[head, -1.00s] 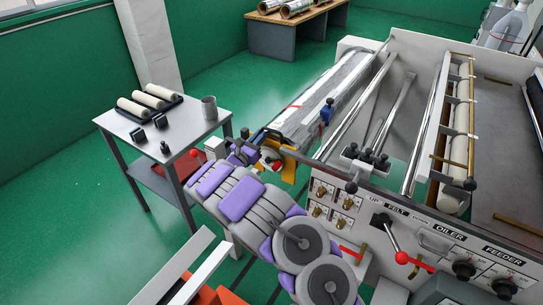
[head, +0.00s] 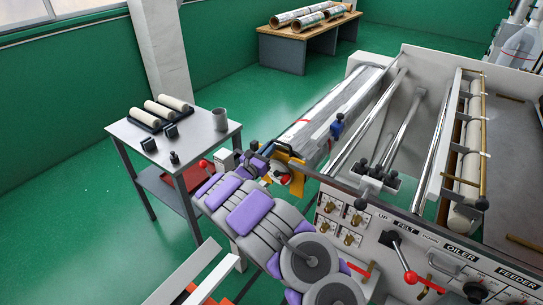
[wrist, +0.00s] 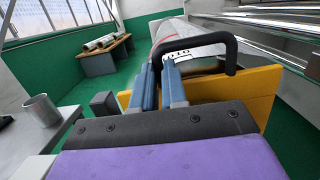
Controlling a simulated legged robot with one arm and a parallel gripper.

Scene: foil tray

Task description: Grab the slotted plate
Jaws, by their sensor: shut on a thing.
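The slotted plate (wrist: 264,86) is a yellow plate with a black arched handle, seen close up in the wrist view. It also shows small in the head view (head: 297,172), at the near end of the silver roller, partly hidden by my arm. My gripper (wrist: 161,70) has two blue-grey fingers, close together at the left end of the handle. It is shut on the plate by that handle. In the head view my gripper (head: 270,160) is at the machine's left side. The exact finger contact is not clear.
The machine's silver roller (head: 345,105) lies just beyond the plate. A side table (head: 200,142) with white rollers (head: 160,110) and a grey cup (head: 219,119) stands at left. A wooden table (head: 300,38) is at the back. Green floor between them is clear.

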